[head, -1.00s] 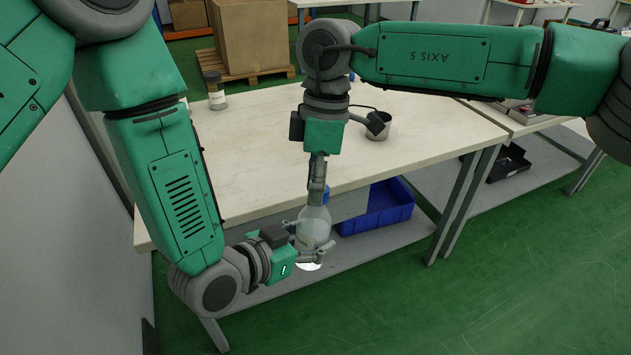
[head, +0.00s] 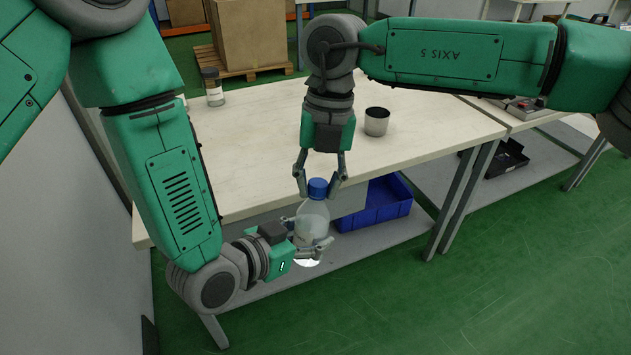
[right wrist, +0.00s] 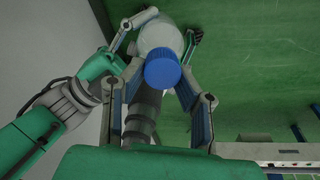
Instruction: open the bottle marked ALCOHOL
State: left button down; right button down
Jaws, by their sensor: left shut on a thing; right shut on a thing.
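A clear bottle (head: 311,222) with a blue cap (head: 318,187) is held upright in front of the table's near edge. No lettering on it can be read. My left gripper (head: 312,245) is shut around the bottle's lower body. My right gripper (head: 319,192) points down from above, its fingers on either side of the cap and shut on it. In the right wrist view the blue cap (right wrist: 162,71) sits between the fingers, on the bottle (right wrist: 160,38). The cap is on the bottle's neck.
On the white table (head: 250,130) stand a metal cup (head: 376,121) and a jar with a dark lid (head: 213,88), its label unreadable. A blue bin (head: 385,205) is on the shelf below. Cardboard boxes (head: 250,35) sit on a pallet behind.

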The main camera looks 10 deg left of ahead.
jog(key=n, duration=0.4)
jog(key=shift+w+d+r+n, duration=0.1)
jog(key=shift+w+d+n, duration=0.05)
jog(key=shift+w+n, duration=0.15)
jog(key=n, duration=0.6)
jog(key=shift+w+d, duration=0.1)
jog(key=shift+d, duration=0.05)
jog(key=n, duration=0.4)
jog(key=shift+w+n, duration=0.1)
jog(key=shift+n, duration=0.3)
jog(key=n, duration=0.4)
jog(key=shift+w, duration=0.1)
jog(key=n, duration=0.4)
jog(key=shift+w, duration=0.1)
jog(key=n, duration=0.4)
jog(key=shift+w+n, duration=0.1)
jog(key=shift+n, duration=0.2)
jog(key=n, duration=0.4)
jog(key=shift+w+a, duration=0.1)
jog(key=shift+a, duration=0.1)
jog(key=n, duration=0.3)
jog(key=shift+a+n, duration=0.1)
jog(key=shift+n, duration=0.3)
jog(key=shift+s, duration=0.2)
